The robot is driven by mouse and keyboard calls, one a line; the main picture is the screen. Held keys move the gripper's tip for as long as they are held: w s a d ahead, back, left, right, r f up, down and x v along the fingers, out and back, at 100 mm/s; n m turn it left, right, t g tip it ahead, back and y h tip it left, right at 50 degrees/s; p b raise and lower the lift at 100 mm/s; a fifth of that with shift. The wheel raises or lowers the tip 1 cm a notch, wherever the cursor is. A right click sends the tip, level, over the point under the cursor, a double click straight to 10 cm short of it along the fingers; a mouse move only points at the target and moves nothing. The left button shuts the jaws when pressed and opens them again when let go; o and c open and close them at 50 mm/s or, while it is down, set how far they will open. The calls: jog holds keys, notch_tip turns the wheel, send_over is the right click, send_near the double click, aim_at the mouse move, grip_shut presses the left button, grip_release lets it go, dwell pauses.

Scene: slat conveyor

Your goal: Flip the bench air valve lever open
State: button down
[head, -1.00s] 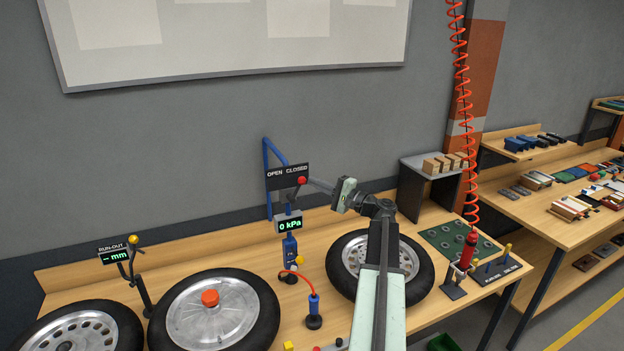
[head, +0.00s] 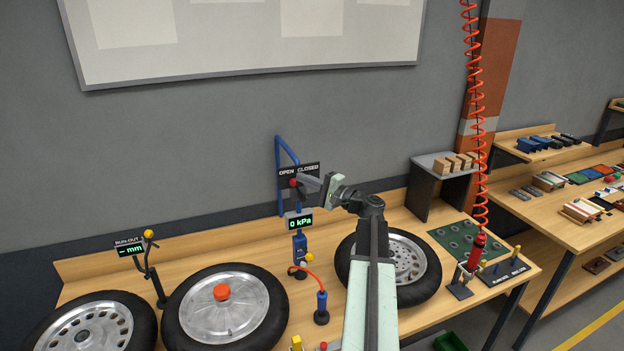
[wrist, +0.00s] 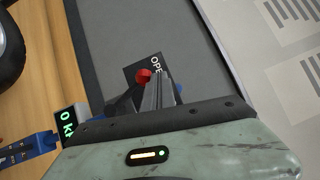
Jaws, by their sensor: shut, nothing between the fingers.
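The air valve's red lever knob (head: 293,183) stands left of centre below the black OPEN/CLOSED sign (head: 299,169), on the OPEN side. It also shows in the wrist view (wrist: 143,76), beside the fingertips. The gauge (head: 299,222) under the sign reads 0 kPa. In the wrist view the fingers cover part of the sign.
A wheel (head: 407,262) lies behind my arm and another wheel (head: 224,308) with a red cap lies left on the bench. A red hose curves beside the blue valve post (head: 300,248). A run-out gauge (head: 130,249) stands left. A grey shelf (head: 425,165) stands right.

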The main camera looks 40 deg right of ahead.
jog(key=shift+w+a+f, duration=0.1)
jog(key=shift+w+a, duration=0.1)
jog(key=shift+a, duration=0.3)
jog(key=shift+w+a+f, duration=0.1)
jog(key=shift+w+a, duration=0.1)
jog(key=shift+a, duration=0.3)
jog(key=s+d+r+p, duration=0.3)
jog(key=s+r+p, duration=0.3)
jog(key=s, duration=0.5)
jog(key=shift+d+r, duration=0.2)
jog(key=shift+d, duration=0.1)
jog(key=shift+f, duration=0.1)
